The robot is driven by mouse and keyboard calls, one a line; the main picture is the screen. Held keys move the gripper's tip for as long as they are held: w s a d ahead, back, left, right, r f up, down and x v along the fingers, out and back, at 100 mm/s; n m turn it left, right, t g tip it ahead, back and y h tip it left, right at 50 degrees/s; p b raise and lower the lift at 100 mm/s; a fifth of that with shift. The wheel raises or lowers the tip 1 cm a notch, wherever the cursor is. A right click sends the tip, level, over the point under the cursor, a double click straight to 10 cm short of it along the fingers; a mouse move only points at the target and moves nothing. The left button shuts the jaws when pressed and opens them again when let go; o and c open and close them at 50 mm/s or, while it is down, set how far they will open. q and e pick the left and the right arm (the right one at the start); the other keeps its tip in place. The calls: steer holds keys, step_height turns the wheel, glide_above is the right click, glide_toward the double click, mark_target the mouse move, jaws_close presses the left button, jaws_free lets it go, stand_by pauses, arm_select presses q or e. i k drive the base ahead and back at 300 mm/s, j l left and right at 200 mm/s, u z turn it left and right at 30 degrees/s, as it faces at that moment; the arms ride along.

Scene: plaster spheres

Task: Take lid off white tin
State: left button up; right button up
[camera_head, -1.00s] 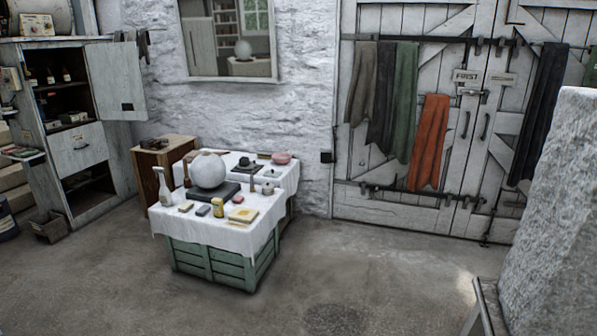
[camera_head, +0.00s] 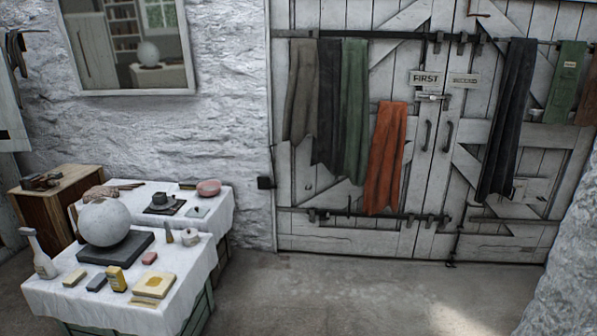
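A small white round container with a knobbed top (camera_head: 190,237) stands near the right back edge of the front white-clothed table (camera_head: 195,280). It looks like the white tin with its lid on, but it is too small to be sure. Neither of my grippers shows in the head view.
A plaster sphere (camera_head: 104,223) sits on a dark slab (camera_head: 116,248). A spray bottle (camera_head: 39,254), a yellow tin (camera_head: 116,279) and a yellow sponge (camera_head: 154,285) are nearby. A second clothed table with a pink bowl (camera_head: 208,187) stands behind. The floor (camera_head: 330,295) to the right is clear.

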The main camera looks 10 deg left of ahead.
mark_target(189, 233)
steer(key=i, duration=1.65)
steer(key=i+u, duration=0.4)
steer(key=i, duration=0.15)
steer(key=i+l+u, duration=0.15)
steer(key=i+u, duration=0.25)
steer(key=i+l+u, duration=0.4)
steer(key=i, duration=0.2)
